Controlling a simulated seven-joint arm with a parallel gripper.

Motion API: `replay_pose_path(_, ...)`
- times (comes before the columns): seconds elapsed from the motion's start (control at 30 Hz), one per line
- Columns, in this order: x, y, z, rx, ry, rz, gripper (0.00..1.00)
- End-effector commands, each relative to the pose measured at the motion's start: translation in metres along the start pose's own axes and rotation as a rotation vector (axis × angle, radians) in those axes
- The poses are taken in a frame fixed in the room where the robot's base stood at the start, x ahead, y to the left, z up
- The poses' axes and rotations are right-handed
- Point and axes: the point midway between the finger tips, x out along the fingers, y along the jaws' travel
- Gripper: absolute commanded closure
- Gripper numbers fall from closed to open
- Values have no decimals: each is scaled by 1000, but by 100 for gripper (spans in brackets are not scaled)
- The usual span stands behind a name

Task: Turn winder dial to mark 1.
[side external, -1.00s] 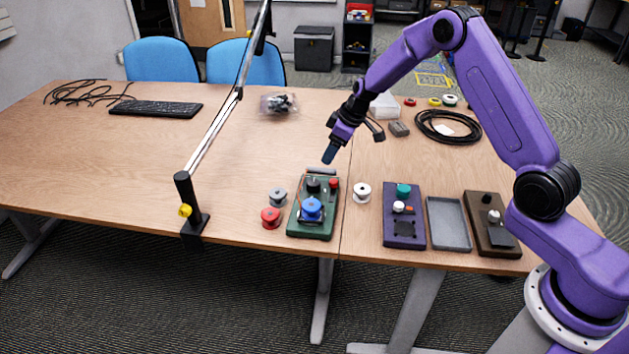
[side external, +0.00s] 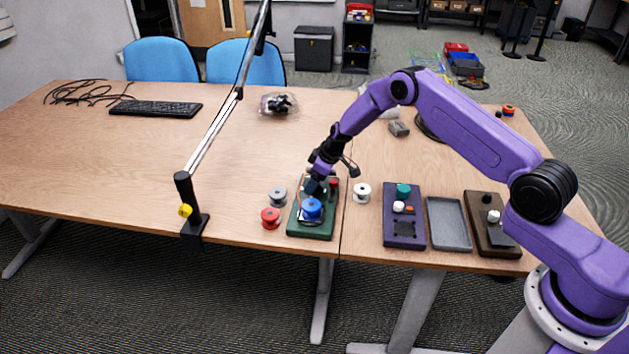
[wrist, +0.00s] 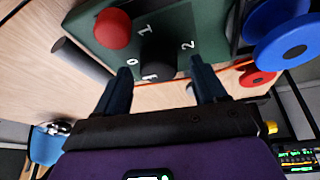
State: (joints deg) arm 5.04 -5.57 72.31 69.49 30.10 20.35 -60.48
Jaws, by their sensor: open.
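The winder is a green box (side external: 320,231) on the table. Its black dial (wrist: 158,58) shows in the wrist view with the marks 0, 1 and 2 around it; I cannot tell which mark the dial points to. A red button (wrist: 112,28) sits beside the dial, and a blue spool (side external: 311,208) is on the box's near part. My gripper (wrist: 160,78) is open, its two dark fingers on either side of the dial, and I cannot tell whether they touch it. In the side view my gripper (side external: 317,186) hides the dial.
A grey spool (side external: 278,196) and a red spool (side external: 270,217) stand left of the winder, a white spool (side external: 362,192) to its right. Farther right are a purple box (side external: 404,232), a grey tray (side external: 448,224) and a brown box (side external: 492,238). The table's left half is mostly clear.

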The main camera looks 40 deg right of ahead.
Motion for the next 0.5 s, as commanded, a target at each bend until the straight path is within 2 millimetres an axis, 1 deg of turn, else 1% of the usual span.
replay_pose_path(0.13, 6, 0, 0, 0, 0, 0, 29)
replay_pose_path(0.4, 6, 0, 0, 0, 0, 0, 29)
replay_pose_path(0.43, 6, 0, 0, 0, 0, 0, 36)
replay_pose_path(0.47, 6, 0, 0, 0, 0, 0, 46)
replay_pose_path(0.5, 6, 0, 0, 0, 0, 0, 59)
